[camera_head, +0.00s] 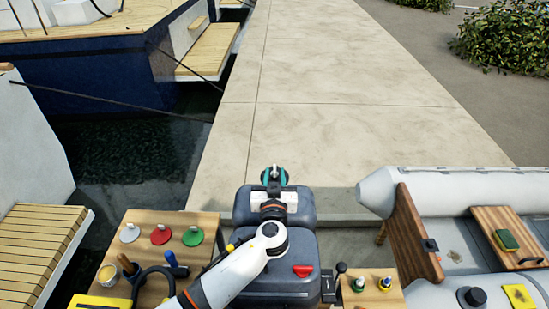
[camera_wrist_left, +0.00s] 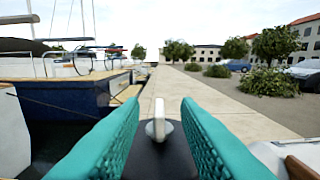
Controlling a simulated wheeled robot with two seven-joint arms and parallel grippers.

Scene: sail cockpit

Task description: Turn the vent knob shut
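The vent knob (camera_wrist_left: 158,125) is a pale upright grip standing on a dark round cap (camera_wrist_left: 160,158) in the left wrist view. My left gripper (camera_wrist_left: 159,122) is open, with one teal finger on each side of the knob and a visible gap on both sides. In the head view my left gripper (camera_head: 274,176) is at the far end of the grey case (camera_head: 290,250), its fingers pointing away from me. The knob is small there and hard to make out between the fingers. My right gripper is in neither view.
A wooden board (camera_head: 205,222) at left carries white, red and green discs, with tools in front of them. A red tab (camera_head: 303,271) is on the case. A grey inflatable boat (camera_head: 450,190) lies at right. The concrete dock (camera_head: 320,100) ahead is clear.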

